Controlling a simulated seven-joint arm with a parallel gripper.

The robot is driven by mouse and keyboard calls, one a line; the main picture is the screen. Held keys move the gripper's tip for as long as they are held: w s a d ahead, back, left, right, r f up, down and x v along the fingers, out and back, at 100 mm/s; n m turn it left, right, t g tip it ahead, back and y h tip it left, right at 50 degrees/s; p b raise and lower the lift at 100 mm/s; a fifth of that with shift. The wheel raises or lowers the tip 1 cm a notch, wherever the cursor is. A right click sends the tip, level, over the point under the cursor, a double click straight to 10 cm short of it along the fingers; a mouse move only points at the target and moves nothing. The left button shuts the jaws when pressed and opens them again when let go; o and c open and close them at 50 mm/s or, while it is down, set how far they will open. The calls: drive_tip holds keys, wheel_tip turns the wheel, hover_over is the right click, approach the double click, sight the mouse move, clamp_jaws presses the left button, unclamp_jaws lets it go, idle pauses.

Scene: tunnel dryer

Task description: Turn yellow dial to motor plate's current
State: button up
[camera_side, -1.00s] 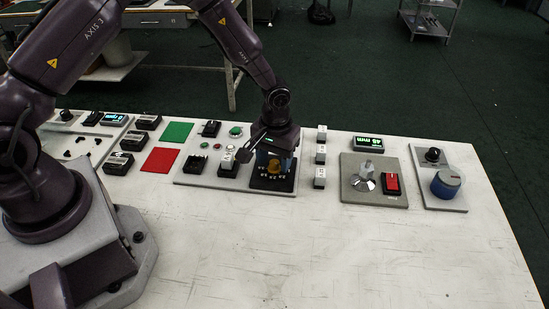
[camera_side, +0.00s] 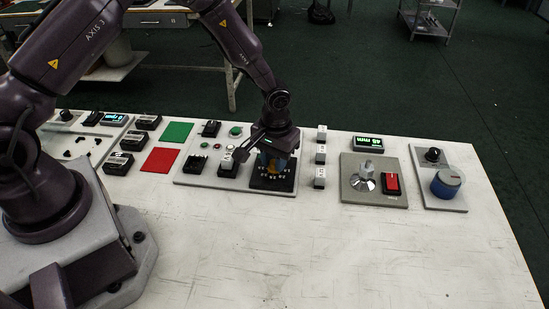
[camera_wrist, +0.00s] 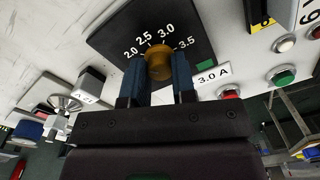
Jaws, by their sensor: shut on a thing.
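The yellow dial (camera_wrist: 158,60) sits on a black plate (camera_wrist: 190,22) marked 2.0, 2.5, 3.0 and 3.5. My gripper (camera_wrist: 157,76) is shut on the dial, with one blue finger on each side of it. The dial's pointer is too unclear to read. A white label (camera_wrist: 212,76) reading 3.0 A lies beside the black plate in the wrist view. In the side view my gripper (camera_side: 274,160) points down over the black plate (camera_side: 286,183), and the dial is partly hidden by the fingers.
Small white-topped blocks (camera_side: 320,158) stand right of the black plate. Further right are a grey panel with a red switch (camera_side: 391,183) and a panel with a blue knob (camera_side: 446,183). Green and red buttons (camera_side: 235,131) lie to the left. The table front is clear.

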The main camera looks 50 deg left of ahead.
drive_tip(key=m, duration=0.8)
drive_tip(key=shift+m, duration=0.3)
drive_tip(key=m, duration=0.4)
drive_tip(key=shift+m, duration=2.1)
drive_tip(key=o, duration=0.9)
drive_tip(key=shift+o, duration=0.2)
